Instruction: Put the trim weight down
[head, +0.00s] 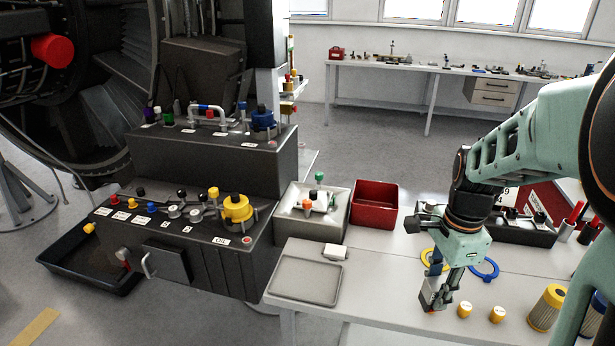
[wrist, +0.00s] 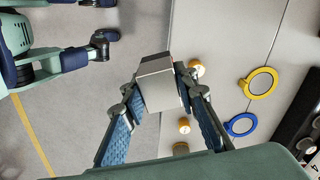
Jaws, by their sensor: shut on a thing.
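The trim weight appears to be the silver-grey block (head: 431,293) in my gripper. In the wrist view, the block (wrist: 159,84) fills the space between the two fingers, with its broad faces visible. My gripper (head: 438,294) is shut on it and points down at the right part of the white table (head: 375,277). The block looks held above the table; the exact height is hard to tell. In the wrist view my gripper (wrist: 160,88) and the block overlap the line of the table's edge.
A shallow grey tray (head: 306,280) lies empty on the left, with a small white block (head: 334,252) behind it. Yellow-capped pieces (head: 464,309) stand right of the gripper. Yellow (wrist: 259,83) and blue (wrist: 241,125) rings lie nearby. A red bin (head: 375,206) stands behind; the table's middle is clear.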

